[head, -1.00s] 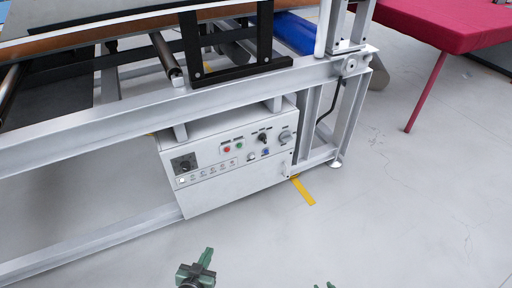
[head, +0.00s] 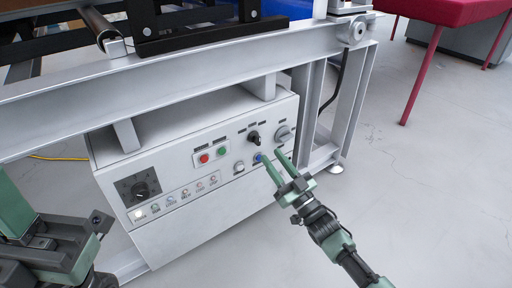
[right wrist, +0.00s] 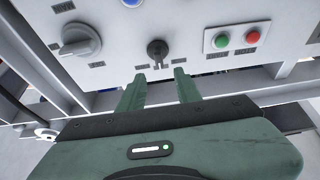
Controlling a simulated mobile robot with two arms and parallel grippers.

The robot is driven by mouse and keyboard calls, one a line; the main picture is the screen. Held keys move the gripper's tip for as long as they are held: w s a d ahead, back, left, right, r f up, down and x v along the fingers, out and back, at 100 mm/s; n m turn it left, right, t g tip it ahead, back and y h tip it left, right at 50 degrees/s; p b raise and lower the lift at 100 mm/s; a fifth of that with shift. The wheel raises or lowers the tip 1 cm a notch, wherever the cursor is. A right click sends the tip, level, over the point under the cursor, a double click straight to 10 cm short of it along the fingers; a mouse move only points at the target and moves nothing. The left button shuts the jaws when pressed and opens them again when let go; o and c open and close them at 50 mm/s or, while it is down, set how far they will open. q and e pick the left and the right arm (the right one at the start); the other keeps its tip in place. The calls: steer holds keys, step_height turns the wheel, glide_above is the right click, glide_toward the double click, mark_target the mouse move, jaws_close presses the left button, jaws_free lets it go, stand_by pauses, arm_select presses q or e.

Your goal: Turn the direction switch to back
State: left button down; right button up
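The direction switch appears to be the small black rotary switch (head: 253,138) on the front of the white control box (head: 190,232); its label is too small to read. It also shows in the right wrist view (right wrist: 158,48), just beyond the gap between my fingertips. My right gripper (head: 272,156) is open and empty, in front of the panel, a little below and right of the switch in the head view. In the right wrist view its two green fingers (right wrist: 160,76) are apart and not touching the switch. My left gripper (head: 85,245) is low at the left, its opening unclear.
A larger grey knob (head: 283,133) sits beside the switch. Red (head: 204,158) and green (head: 221,152) buttons, a blue button (head: 257,157) and a black dial (head: 138,188) are nearby. The grey frame beam (head: 180,86) runs above the box. Open floor lies right.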

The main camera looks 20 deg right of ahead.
mark_target(260, 140)
steer(key=b+x, duration=0.2)
steer(key=x, duration=0.4)
steer(key=shift+w+a+r, duration=0.1)
steer(key=shift+w, duration=0.2)
jaws_close()
